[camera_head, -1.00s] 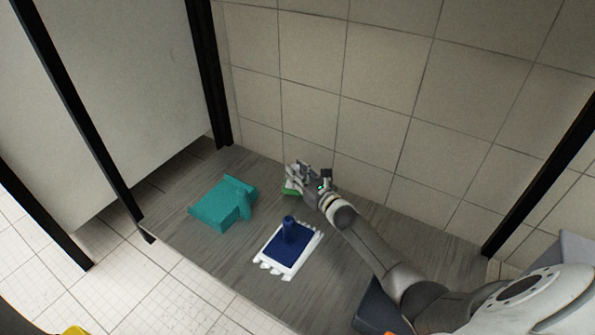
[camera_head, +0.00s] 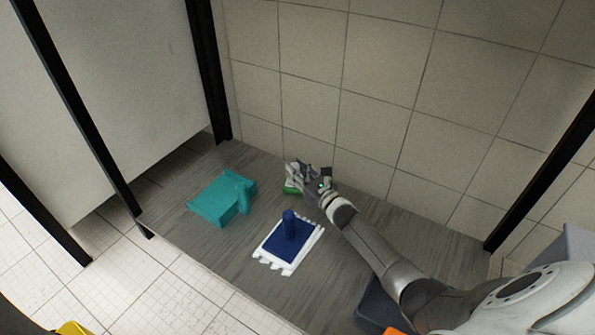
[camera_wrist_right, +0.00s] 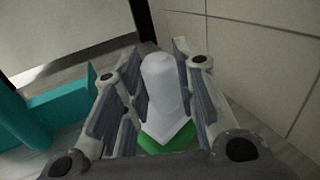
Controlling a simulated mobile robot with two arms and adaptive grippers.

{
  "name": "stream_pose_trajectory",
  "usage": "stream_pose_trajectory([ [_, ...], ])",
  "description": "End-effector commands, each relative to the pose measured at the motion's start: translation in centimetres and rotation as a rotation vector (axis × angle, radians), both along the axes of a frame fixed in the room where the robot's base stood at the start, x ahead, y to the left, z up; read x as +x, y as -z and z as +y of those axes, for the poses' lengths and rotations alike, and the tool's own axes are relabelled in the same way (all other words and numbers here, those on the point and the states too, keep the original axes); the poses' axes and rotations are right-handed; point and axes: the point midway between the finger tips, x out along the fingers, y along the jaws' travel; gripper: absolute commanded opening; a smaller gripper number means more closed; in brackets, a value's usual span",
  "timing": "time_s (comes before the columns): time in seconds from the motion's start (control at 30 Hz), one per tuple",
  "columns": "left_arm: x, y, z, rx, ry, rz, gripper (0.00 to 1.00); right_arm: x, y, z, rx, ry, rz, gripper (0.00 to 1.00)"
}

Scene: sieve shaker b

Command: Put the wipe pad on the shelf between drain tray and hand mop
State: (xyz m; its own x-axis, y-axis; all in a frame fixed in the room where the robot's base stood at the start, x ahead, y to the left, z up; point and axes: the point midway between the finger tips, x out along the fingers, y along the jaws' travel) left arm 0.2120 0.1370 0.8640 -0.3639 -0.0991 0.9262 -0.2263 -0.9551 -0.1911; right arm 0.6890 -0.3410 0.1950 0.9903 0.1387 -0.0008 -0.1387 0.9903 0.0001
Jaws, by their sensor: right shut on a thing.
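The wipe pad, with a green base and a white upright handle, is in my right gripper (camera_head: 309,176) near the back wall. Its green base (camera_head: 291,188) shows under the fingers. In the right wrist view the white handle (camera_wrist_right: 163,88) stands between the fingers of my right gripper (camera_wrist_right: 152,95), which is shut on it. The teal drain tray (camera_head: 213,203), with a raised part on its right, lies left of the gripper. The hand mop (camera_head: 287,240), blue with a white fringed base, lies in front. Whether the pad touches the shelf is unclear. My left gripper is not in view.
The grey wood-look shelf (camera_head: 185,238) has bare room between the teal tray and the mop, and to the right of the mop. A tiled wall (camera_head: 385,110) rises behind. Dark posts (camera_head: 208,75) and a pale panel (camera_head: 130,70) bound the left side.

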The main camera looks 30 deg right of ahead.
Motion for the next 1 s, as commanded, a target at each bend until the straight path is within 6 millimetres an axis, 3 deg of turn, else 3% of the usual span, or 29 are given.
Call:
stream_pose_trajectory([
  [0.3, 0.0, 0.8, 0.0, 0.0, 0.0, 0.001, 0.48, 0.0, 0.7, 0.0, 0.001, 0.0, -0.001, 0.02],
  [0.33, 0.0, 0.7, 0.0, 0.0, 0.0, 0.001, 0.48, 0.0, 0.6, 0.0, 0.001, 0.0, -0.001, 0.29],
  [0.5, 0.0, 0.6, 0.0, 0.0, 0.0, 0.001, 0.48, 0.0, 0.5, 0.0, 0.001, 0.0, -0.001, 0.51],
  [0.83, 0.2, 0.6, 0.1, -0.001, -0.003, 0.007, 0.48, 0.0, 0.5, 0.0, 0.0, 0.0, 0.0, 0.52],
  [1.0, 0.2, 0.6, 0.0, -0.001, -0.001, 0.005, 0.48, 0.0, -0.6, -0.1, -0.003, -0.001, -0.002, 0.52],
])
